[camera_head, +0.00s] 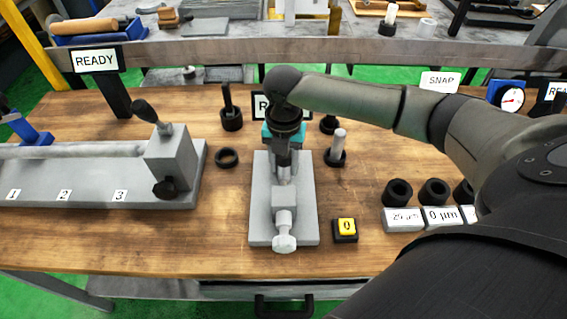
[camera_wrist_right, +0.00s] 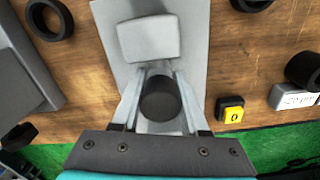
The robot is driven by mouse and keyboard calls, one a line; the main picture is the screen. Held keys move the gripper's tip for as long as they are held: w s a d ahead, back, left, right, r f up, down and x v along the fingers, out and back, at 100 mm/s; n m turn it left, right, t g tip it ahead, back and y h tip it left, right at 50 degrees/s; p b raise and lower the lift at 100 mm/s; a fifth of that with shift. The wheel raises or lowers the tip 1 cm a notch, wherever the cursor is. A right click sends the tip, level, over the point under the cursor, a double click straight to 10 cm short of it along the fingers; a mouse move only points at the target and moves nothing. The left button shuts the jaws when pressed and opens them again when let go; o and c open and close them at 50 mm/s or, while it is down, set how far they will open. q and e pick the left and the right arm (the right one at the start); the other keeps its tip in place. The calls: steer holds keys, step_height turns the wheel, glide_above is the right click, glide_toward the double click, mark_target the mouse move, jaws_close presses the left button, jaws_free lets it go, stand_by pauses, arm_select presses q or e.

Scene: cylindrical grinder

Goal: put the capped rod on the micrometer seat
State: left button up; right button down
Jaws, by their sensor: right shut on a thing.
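My right gripper (camera_head: 284,165) points down over the grey micrometer stand (camera_head: 305,222) in the middle of the bench. In the right wrist view the gripper (camera_wrist_right: 160,90) is shut on a round black cap (camera_wrist_right: 160,99), the top of the capped rod. The cap lies between the two pale fingers. The rod below the cap is hidden, so I cannot tell whether it touches the seat. In the right wrist view the stand's grey block (camera_wrist_right: 150,37) is beyond the cap. My left gripper is not in view.
A grey bench fixture (camera_head: 80,185) with a lever stands left. A black ring (camera_head: 227,157) lies beside the stand.

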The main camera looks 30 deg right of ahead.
steer(key=shift+w, duration=0.1)
steer(key=shift+c, duration=2.1)
jaws_free()
steer(key=shift+f, duration=0.1)
step_height(320, 180, up, 12)
steer(key=p, duration=0.2)
steer(key=shift+a+r+p, duration=0.1)
steer(key=shift+r+p, duration=0.1)
steer(key=shift+p, duration=0.1)
